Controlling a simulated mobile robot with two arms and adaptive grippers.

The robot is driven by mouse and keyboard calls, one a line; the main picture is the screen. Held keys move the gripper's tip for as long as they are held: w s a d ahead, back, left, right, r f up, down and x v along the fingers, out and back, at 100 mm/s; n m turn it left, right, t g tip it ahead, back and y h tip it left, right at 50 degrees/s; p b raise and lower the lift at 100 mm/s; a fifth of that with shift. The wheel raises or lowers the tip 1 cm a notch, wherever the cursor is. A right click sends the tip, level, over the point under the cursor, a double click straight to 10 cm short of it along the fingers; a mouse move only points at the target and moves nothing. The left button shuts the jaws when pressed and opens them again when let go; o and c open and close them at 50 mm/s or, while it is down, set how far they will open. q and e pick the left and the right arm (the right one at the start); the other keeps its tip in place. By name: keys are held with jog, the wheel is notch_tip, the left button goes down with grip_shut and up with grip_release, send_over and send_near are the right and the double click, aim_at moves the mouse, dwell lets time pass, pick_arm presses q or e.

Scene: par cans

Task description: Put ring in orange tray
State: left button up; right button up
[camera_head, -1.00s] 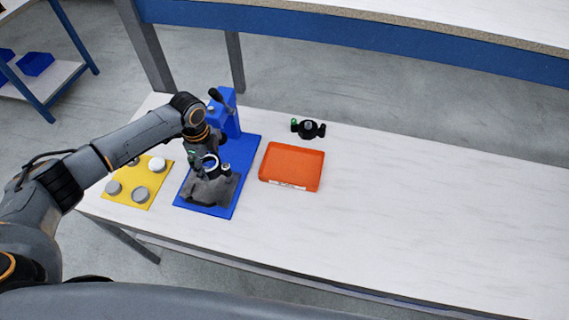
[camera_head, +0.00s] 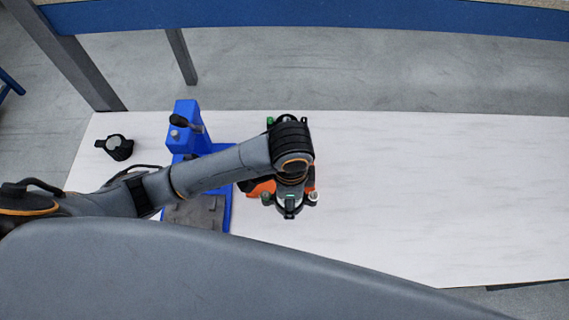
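The orange tray (camera_head: 262,187) lies on the white table, mostly hidden under my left arm and gripper. Small parts of it show to the left and right of the wrist. My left gripper (camera_head: 290,203) points down over the tray. Its dark parts with green spots spread to both sides, but I cannot tell whether the fingers are open or shut. I cannot make out the ring for certain; a pale patch shows at the gripper. My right gripper is not in view.
The blue press stand (camera_head: 184,140) with its grey base plate (camera_head: 196,212) is left of the tray, under my forearm. A dark round object (camera_head: 118,147) stands at the table's left. Another dark object (camera_head: 288,119) is behind the tray. The table's right side is clear.

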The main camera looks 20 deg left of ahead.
pick_arm(q)
jog(key=shift+w, duration=0.3)
jog(key=w+a+f, duration=0.1)
jog(key=w+f, duration=0.1)
jog(key=w, duration=0.1)
jog(key=w+a+f, duration=0.2)
jog(key=w+f, duration=0.1)
jog(key=w, duration=0.1)
jog(key=w+a+f+p, duration=0.1)
jog(key=w+a+f, duration=0.1)
jog(key=w+f, duration=0.1)
jog(key=shift+w+a+f, duration=0.2)
jog(key=shift+w+a, duration=0.05)
jog(key=shift+w, duration=0.1)
jog(key=shift+w+a+f, duration=0.1)
jog(key=shift+w+f, duration=0.2)
jog(key=shift+f, duration=0.1)
notch_tip(320, 180, down, 4)
jog(key=shift+w+a+r, duration=0.15)
jog(key=shift+r, duration=0.1)
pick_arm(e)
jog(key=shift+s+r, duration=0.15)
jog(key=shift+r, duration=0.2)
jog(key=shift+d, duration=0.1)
